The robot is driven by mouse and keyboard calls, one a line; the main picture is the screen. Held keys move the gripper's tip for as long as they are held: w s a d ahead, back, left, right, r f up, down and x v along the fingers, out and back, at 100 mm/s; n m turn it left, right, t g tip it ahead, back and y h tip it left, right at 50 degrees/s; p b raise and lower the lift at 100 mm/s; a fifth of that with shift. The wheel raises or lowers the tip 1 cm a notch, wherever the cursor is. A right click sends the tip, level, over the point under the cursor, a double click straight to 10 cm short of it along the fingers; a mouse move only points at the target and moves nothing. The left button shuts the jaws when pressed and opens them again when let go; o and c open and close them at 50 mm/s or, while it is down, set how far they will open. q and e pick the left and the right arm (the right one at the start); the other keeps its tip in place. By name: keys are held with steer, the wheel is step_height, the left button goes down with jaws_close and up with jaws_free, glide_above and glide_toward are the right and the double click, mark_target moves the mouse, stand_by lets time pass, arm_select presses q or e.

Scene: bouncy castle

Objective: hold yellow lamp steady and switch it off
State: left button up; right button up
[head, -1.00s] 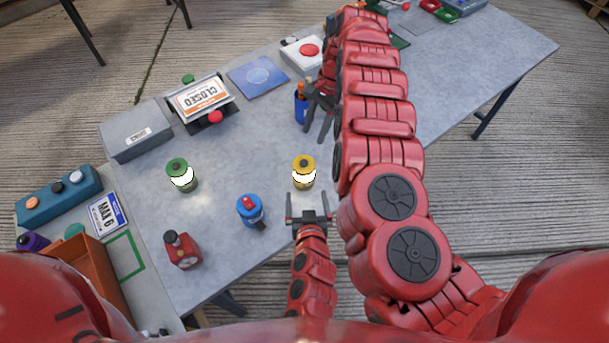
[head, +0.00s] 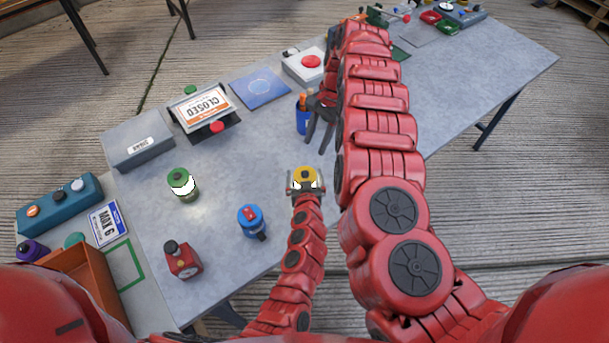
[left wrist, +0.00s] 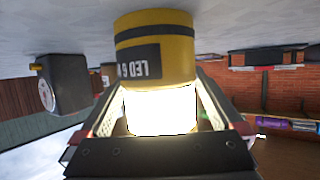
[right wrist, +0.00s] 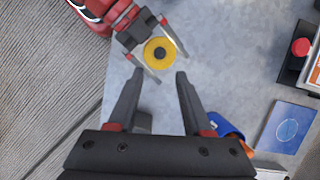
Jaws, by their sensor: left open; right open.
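The yellow lamp (head: 305,174) stands upright on the grey table with a dark round button on its top. Its light band glows bright white in the left wrist view, below the yellow body (left wrist: 156,52). My left gripper (head: 305,186) is open, with its fingers on either side of the lamp; I cannot tell whether they touch it. My right gripper (right wrist: 155,78) is open and empty above the table. In the right wrist view the lamp top (right wrist: 160,53) lies beyond its fingertips, between the left gripper's fingers.
Bare table lies between the lamps.

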arm_select(q)
steer(key=shift+c, duration=0.3)
steer(key=c, duration=1.4)
jaws_close()
arm_select(e)
steer(key=shift+c, duration=0.4)
jaws_close()
